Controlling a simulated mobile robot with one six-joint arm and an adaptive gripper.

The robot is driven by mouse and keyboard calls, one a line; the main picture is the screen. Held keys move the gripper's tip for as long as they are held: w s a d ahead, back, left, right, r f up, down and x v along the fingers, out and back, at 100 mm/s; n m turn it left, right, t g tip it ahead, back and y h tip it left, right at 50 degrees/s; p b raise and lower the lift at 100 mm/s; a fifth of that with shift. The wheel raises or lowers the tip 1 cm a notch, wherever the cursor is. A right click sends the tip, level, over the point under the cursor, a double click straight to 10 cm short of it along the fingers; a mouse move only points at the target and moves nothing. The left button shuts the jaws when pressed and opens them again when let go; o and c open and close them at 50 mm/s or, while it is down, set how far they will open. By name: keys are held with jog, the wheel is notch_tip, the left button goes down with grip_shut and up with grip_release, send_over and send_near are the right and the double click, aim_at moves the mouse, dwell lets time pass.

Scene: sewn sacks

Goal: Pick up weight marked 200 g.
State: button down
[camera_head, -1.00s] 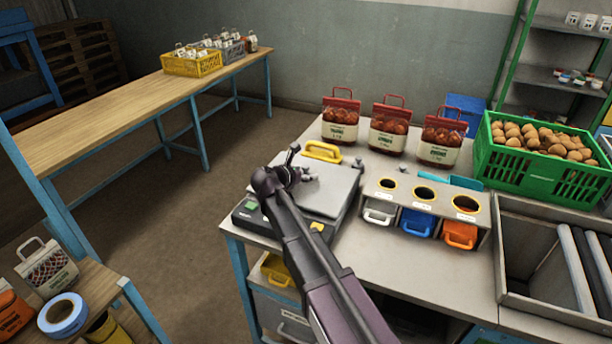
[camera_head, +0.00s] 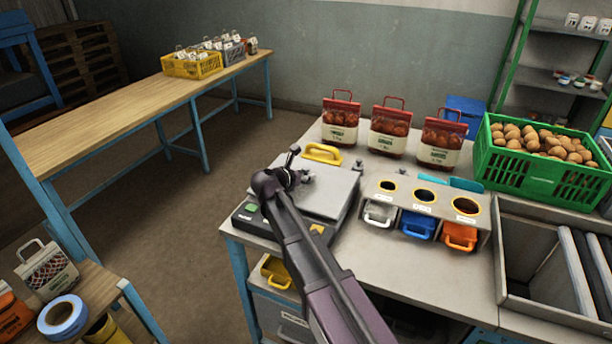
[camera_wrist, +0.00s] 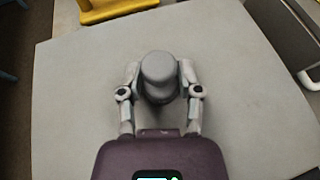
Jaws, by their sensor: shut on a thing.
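My gripper (camera_head: 292,175) is over the far left part of the flat grey weighing plate (camera_head: 328,198). In the wrist view my gripper (camera_wrist: 160,82) has one finger on each side of a small grey weight (camera_wrist: 158,72) with a rounded knob, and is shut on it. The weight is seen from above, and no marking can be read on it. Whether it touches the plate or hangs just above it cannot be told. In the head view my gripper mostly hides it.
A yellow handled piece (camera_head: 322,153) lies just behind the plate. A holder with three round openings (camera_head: 424,195) stands to the right. Filled red-topped sacks (camera_head: 340,122) and a green crate of potatoes (camera_head: 540,178) stand farther back.

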aim_at(305, 168)
jog(key=shift+r, duration=0.15)
notch_tip(305, 168, up, 3)
jog(key=p, duration=0.3)
jog(key=shift+r+p, duration=0.15)
jog(key=shift+p, duration=0.15)
jog(key=s+d, duration=0.2)
jog(key=s, duration=0.5)
jog(key=s+d+r+p, duration=0.1)
jog(key=s+d, duration=0.2)
jog(key=s, duration=0.5)
jog(key=shift+r, duration=0.2)
